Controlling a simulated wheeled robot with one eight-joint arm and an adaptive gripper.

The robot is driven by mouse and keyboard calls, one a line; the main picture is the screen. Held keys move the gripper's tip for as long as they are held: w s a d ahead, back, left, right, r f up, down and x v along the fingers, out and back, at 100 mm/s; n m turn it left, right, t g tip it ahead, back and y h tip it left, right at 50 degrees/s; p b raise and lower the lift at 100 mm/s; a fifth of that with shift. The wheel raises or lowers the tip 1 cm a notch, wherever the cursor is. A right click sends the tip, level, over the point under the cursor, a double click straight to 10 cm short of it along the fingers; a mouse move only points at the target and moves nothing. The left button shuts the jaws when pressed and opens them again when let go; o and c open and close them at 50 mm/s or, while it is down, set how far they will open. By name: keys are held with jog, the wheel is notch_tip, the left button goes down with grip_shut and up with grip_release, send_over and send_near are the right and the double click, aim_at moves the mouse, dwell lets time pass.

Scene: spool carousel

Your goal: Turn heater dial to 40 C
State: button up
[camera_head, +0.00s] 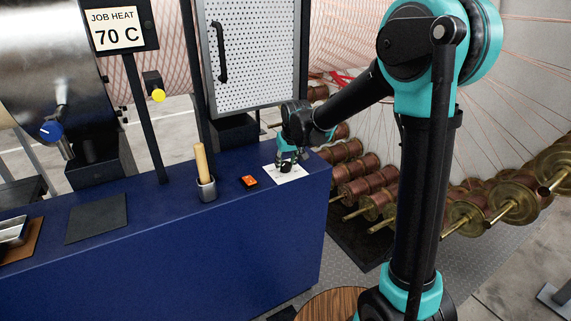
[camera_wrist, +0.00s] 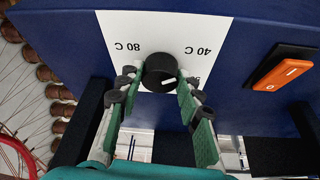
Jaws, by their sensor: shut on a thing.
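The heater dial (camera_wrist: 158,68) is a round black knob on a white label plate (camera_wrist: 150,28), which also shows on the blue bench in the head view (camera_head: 289,177). In the wrist view the plate reads 40 C at upper right and 80 C at upper left, both upside down. Another marking at right is partly hidden by a finger. The dial's short white mark lies on its lower right, pointing right and slightly down. My gripper (camera_wrist: 160,88) is shut on the dial, one green finger on each side. In the head view my gripper (camera_head: 288,161) hides the dial.
An orange rocker switch (camera_head: 249,182) sits on the bench left of the plate. A grey cup (camera_head: 207,190) with a wooden handle stands further left. A sign (camera_head: 115,30) reads JOB HEAT 70 C. A perforated door (camera_head: 254,52) stands behind; copper spools (camera_head: 362,190) are at right.

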jog(key=o, duration=1.2)
jog(key=shift+c, duration=0.2)
jog(key=v, duration=1.2)
jog(key=s+d+f+m+h, duration=0.1)
jog(key=s+d+f+m, duration=0.1)
jog(key=s+d+f, duration=0.7)
jog(key=s+d+f+m, duration=0.2)
jog(key=s+d+f, duration=0.7)
jog(key=s+d, duration=0.4)
jog(key=shift+s+d+m+h, duration=0.3)
jog(key=shift+s+d+h, duration=0.1)
jog(key=shift+d, duration=0.6)
